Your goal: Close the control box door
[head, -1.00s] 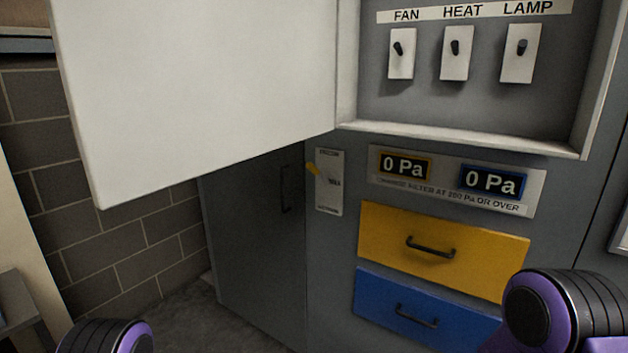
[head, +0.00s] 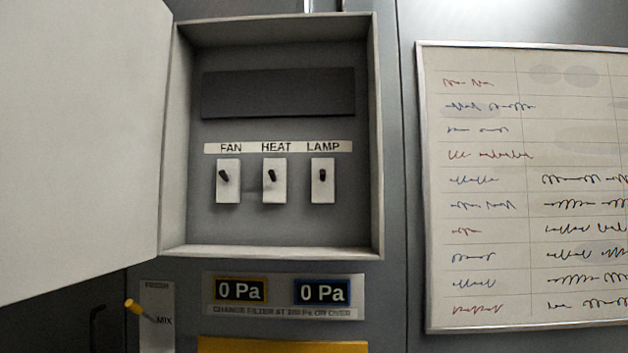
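The control box (head: 372,140) is a light grey wall box with its front open. Its white door (head: 75,150) is swung wide open to the left, and its top and left parts run out of view. Inside the box are a dark panel and three switches labelled FAN (head: 228,181), HEAT (head: 274,181) and LAMP (head: 322,181). Neither of my grippers shows in the head view, so where they are relative to the door is hidden.
A whiteboard (head: 528,190) with handwriting hangs to the right. Below the box are two 0 Pa displays (head: 284,294), a plate with a yellow lever (head: 136,308), and the top of a yellow drawer (head: 280,345). The space before the box is clear.

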